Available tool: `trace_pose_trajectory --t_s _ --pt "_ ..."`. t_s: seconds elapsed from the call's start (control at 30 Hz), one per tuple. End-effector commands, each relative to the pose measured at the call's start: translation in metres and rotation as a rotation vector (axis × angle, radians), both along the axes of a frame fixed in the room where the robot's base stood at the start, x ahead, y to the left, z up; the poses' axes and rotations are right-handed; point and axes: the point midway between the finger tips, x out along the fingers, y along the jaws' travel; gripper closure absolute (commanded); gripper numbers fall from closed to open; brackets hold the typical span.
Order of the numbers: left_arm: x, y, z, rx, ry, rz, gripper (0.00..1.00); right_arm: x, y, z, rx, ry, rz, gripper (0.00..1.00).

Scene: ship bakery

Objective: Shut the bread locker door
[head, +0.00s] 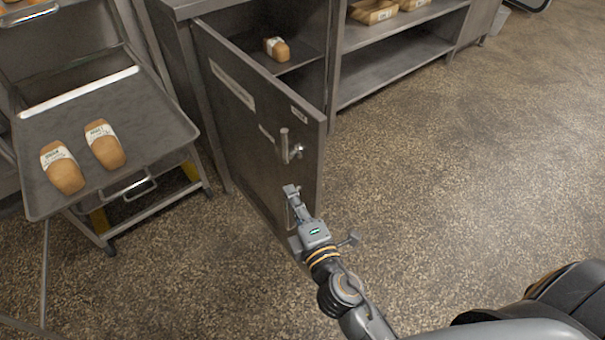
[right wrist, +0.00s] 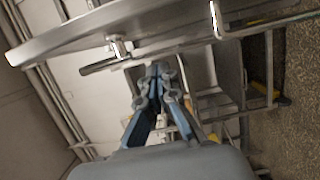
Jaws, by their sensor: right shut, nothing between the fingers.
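The bread locker door (head: 245,120) is a grey metal panel, hinged at its left edge and standing wide open. Its lever handle (head: 285,146) sits near the free edge; in the right wrist view the handle (right wrist: 100,65) shows ahead of the fingers. The locker (head: 305,75) is open, with one wrapped loaf (head: 277,49) on its shelf. My right gripper (head: 291,190) is shut and empty, in front of the door's outer face, below the handle. I cannot tell whether it touches the door. It also shows in the right wrist view (right wrist: 157,72). My left gripper is not in view.
A rack with a tray (head: 150,120) holding two wrapped loaves (head: 104,145) stands left of the door. Open shelves (head: 390,70) with bread baskets (head: 372,10) adjoin the locker on the right. The speckled floor (head: 450,170) to the right is clear.

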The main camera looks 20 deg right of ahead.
Motion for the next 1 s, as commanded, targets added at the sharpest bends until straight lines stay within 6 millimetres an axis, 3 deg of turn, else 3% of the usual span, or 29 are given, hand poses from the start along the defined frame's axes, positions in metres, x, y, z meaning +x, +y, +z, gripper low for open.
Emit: trace_pose_trajectory --t_s 0.13,0.33,1.0 --pt "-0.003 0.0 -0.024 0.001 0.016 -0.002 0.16 0.03 0.002 0.004 -0.001 -0.003 0.001 1.0" --pt "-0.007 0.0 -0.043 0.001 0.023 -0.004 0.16 0.035 -0.027 0.001 -0.002 0.0 0.001 1.0" --pt "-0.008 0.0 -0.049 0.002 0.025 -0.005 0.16 0.039 -0.04 0.0 -0.002 0.0 0.013 1.0"
